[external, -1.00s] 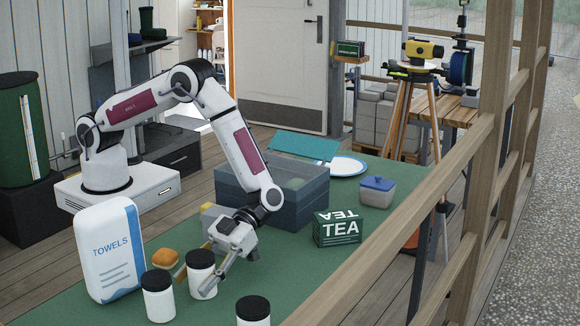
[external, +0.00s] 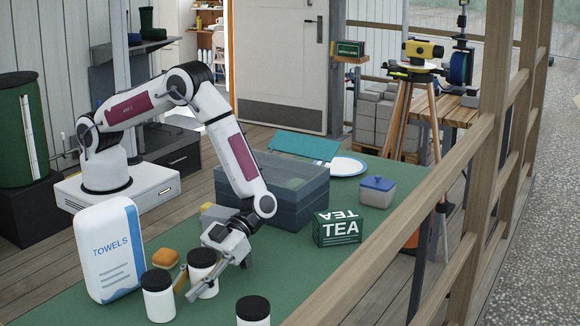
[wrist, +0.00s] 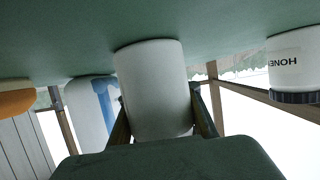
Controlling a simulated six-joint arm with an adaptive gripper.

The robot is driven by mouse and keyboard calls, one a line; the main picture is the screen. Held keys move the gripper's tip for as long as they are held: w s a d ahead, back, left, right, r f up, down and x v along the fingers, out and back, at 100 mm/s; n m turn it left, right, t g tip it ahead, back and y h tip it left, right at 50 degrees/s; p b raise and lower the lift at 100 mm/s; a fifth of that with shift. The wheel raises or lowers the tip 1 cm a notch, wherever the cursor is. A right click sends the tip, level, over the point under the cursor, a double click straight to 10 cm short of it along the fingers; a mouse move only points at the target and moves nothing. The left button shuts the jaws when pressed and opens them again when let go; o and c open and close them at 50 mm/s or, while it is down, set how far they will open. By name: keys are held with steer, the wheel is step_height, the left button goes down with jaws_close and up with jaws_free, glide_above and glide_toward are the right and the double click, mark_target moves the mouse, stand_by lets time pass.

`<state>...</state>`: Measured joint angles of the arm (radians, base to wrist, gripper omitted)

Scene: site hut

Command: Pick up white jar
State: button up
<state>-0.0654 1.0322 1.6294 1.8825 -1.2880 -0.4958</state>
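Three white jars with dark lids stand on the green table in the external view. The middle white jar (external: 203,273) stands upright, with the front-left jar (external: 158,301) close beside it and the front-right jar (external: 253,313) cut by the lower edge. My gripper (external: 189,284) is low, with its fingers spread on either side of the middle jar. In the wrist view, a plain white jar (wrist: 153,88) fills the centre, between the fingers (wrist: 162,115). Finger contact is hard to see. The wrist view appears upside down.
A TOWELS pack (external: 108,250) and an orange bun (external: 165,257) stand left of the jars. A blue-grey crate (external: 290,208) and TEA box (external: 338,230) are behind to the right. A HONEY jar (wrist: 290,62) shows in the wrist view. A wooden railing (external: 400,220) runs along the right.

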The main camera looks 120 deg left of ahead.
steer(key=shift+r, duration=0.15)
jaws_close()
step_height(320, 180, up, 10)
stand_by(0.9)
stand_by(0.5)
step_height(320, 180, up, 3)
steer(key=n+t, duration=0.1)
glide_above(209, 255)
steer(key=shift+r, duration=0.1)
steer(key=s+a+r+n+t, duration=0.4)
steer(key=s+a+r, duration=0.3)
steer(key=a, duration=0.4)
steer(key=shift+s+a+r+t+y, duration=0.35)
steer(key=shift+r+t, duration=0.1)
steer(key=shift+t, duration=0.15)
